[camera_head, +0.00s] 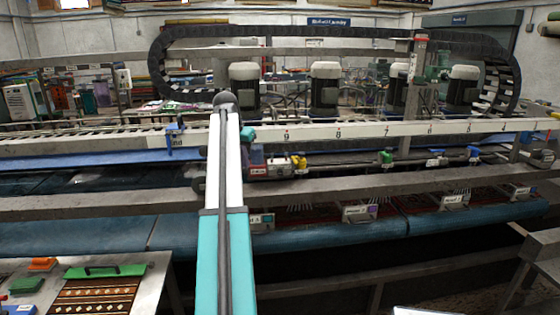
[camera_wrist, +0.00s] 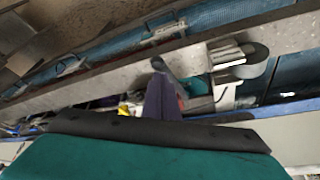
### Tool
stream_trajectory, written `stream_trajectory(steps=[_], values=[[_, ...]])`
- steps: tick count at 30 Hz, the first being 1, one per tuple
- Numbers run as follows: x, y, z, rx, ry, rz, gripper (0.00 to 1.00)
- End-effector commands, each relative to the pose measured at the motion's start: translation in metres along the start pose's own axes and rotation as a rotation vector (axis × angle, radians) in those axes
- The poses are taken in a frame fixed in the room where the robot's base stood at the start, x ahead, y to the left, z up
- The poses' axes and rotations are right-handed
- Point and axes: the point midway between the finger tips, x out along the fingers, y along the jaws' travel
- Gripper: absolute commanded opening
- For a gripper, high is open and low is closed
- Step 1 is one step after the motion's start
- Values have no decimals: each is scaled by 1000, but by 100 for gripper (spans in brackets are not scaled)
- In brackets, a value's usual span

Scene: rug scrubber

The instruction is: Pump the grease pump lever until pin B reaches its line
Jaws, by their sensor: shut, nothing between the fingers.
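My gripper (camera_wrist: 161,82) shows in the wrist view as a dark, narrow wedge, shut and empty. In the head view its teal end (camera_head: 248,134) is mostly behind my arm, close to the rail. A small dark box with a red-and-white label (camera_head: 257,168) sits just below it; I cannot tell whether this is the grease pump. In the wrist view a grey and white rounded fitting (camera_wrist: 240,65) is to the right of the fingers. I cannot tell whether the fingers touch it. The lever, pin B and its line cannot be made out.
A long white numbered rail (camera_head: 370,130) spans the machine, with motors (camera_head: 325,90) above it. A yellow fitting (camera_head: 299,163) and a green fitting (camera_head: 387,157) stand along the lower beam. A side table with a green-handled brush (camera_head: 105,271) is at lower left.

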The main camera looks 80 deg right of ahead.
Motion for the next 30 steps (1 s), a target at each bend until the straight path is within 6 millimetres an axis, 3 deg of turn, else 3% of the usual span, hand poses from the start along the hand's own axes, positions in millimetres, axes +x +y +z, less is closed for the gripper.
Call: stream_trajectory(steps=[30], values=[[38,0,16,0,-1,0,0]])
